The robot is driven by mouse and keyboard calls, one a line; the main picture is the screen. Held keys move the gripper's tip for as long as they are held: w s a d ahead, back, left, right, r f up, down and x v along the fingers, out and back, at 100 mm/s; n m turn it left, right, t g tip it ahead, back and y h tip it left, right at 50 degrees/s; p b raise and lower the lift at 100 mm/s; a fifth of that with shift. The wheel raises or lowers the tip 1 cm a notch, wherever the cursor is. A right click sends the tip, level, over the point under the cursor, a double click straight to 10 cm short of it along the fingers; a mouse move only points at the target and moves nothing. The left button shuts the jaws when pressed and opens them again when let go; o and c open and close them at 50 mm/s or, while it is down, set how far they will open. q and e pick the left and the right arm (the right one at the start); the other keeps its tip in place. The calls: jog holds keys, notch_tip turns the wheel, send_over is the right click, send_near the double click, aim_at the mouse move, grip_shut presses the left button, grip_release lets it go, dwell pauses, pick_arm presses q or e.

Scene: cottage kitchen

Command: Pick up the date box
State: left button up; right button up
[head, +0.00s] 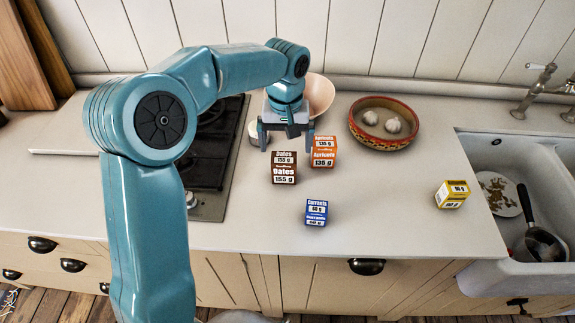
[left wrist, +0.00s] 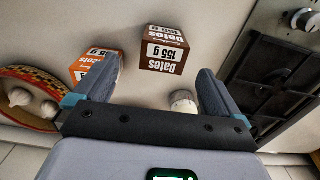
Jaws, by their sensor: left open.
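The date box (head: 284,168) is a brown box with white lettering reading Dates 155 g. It stands on the counter, right of the hob. It also shows in the left wrist view (left wrist: 163,50), ahead of the fingers and upside down. My left gripper (head: 286,141) is open and empty, pointing down above and just behind the date box in the head view. In the left wrist view its two fingers (left wrist: 160,88) are spread, with the box beyond their tips and not between them. My right gripper is not in view.
An orange apricots box (head: 323,151) stands close right of the date box. A blue currants box (head: 316,212) is in front, a yellow box (head: 452,194) farther right. A patterned bowl (head: 383,122), a hob (head: 213,150) and a sink (head: 500,147) surround the counter (head: 385,215).

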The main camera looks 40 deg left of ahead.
aim_at(284, 159)
pick_arm(q)
jog(key=f, duration=0.3)
jog(key=shift+s+a+f, duration=0.15)
jog(key=shift+s+a, duration=0.1)
jog(key=shift+s+f, duration=0.1)
jog(key=shift+f, duration=0.2)
jog(key=shift+d+f, duration=0.15)
jog(key=shift+f, duration=0.05)
jog(key=f, duration=0.1)
jog(key=f+p, duration=0.1)
jog(key=f, duration=0.2)
jog(key=shift+a+f, duration=0.25)
jog(key=shift+f, duration=0.35)
jog(key=shift+w+d, duration=0.15)
jog(key=shift+w, duration=0.05)
jog(key=c, duration=0.9)
jog(key=shift+c, duration=1.3)
